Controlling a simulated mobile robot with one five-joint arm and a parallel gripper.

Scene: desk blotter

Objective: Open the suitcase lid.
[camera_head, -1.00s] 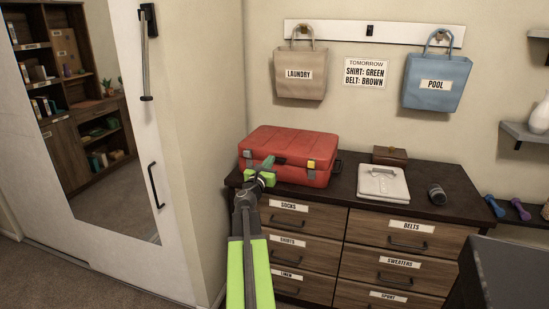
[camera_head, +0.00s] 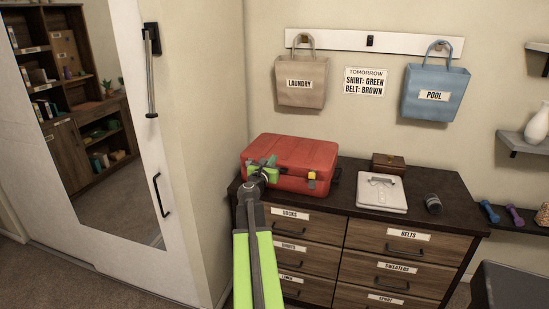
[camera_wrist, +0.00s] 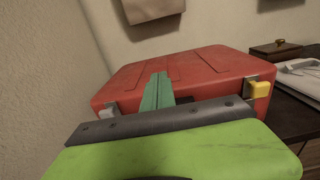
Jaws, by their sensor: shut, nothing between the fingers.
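The red suitcase (camera_head: 300,151) lies flat on the left of the dresser top, with its lid (camera_wrist: 205,65) down. A latch with a yellow tab (camera_wrist: 259,90) is at the right of its front. A grey latch (camera_wrist: 108,112) shows at the left front in the wrist view. My gripper (camera_head: 267,163) is in front of the suitcase's left half, near the lid's front edge. Its green fingers (camera_wrist: 158,90) are shut with nothing between them, and cover part of the suitcase front. I cannot tell whether they touch it.
A white flat object (camera_head: 381,195), a small brown box (camera_head: 389,163) and a dark cylinder (camera_head: 433,204) stand to the right on the dresser (camera_head: 345,208). A wall stands close on the left. Laundry (camera_head: 302,82) and pool bags (camera_head: 435,93) hang above.

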